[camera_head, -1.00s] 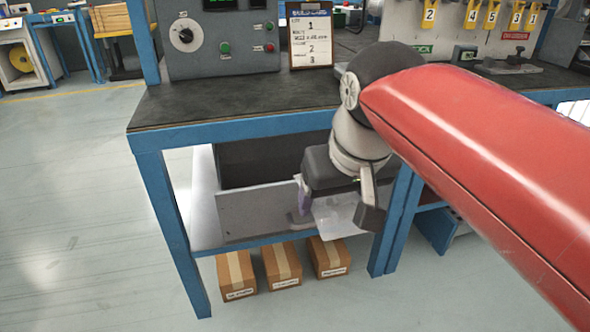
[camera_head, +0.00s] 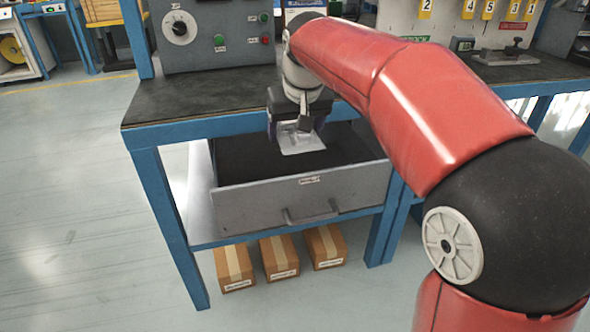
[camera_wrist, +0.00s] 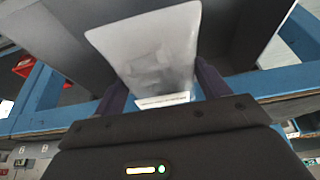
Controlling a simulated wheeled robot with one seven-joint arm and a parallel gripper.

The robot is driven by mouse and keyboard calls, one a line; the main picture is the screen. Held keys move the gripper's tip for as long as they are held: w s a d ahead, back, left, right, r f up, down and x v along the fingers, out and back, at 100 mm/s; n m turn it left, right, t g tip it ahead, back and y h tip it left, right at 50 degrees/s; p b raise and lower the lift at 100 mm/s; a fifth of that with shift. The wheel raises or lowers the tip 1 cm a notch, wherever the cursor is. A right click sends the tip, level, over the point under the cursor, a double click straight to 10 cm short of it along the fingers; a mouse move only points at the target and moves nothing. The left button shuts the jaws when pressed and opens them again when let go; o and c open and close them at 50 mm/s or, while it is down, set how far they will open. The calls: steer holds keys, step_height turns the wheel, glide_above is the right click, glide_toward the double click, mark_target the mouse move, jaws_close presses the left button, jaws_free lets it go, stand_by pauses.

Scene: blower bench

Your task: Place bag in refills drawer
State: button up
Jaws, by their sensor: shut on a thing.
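A pale translucent bag (camera_head: 300,140) hangs in my gripper (camera_head: 297,122), above the inside of the grey drawer (camera_head: 255,208). In the wrist view the bag (camera_wrist: 155,50) shows as a whitish sheet with a label strip at its lower edge, between the purple fingers of my gripper (camera_wrist: 165,98). The drawer stands pulled out under the bench, with a small label and a handle on its front. Its dark inside looks empty where it shows; my gripper and the bag hide part of it. The label is too small to read.
The blue-framed bench (camera_head: 205,128) with a dark top overhangs the drawer's back. Several things stand on it, among them a grey control panel (camera_head: 215,40). Cardboard boxes (camera_head: 279,257) stand on the floor below the drawer. The floor at left is clear.

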step_height(320, 180, down, 6)
steer(key=shift+b, duration=0.55)
steer(key=shift+w+a+f+b, duration=0.1)
steer(key=shift+f+b, duration=0.15)
steer(key=shift+f, duration=1.05)
steer(key=shift+w+f+b, duration=0.1)
steer(key=shift+f+b, duration=0.15)
steer(key=shift+f, duration=1)
steer(key=shift+f, duration=0.15)
steer(key=o, duration=1.4)
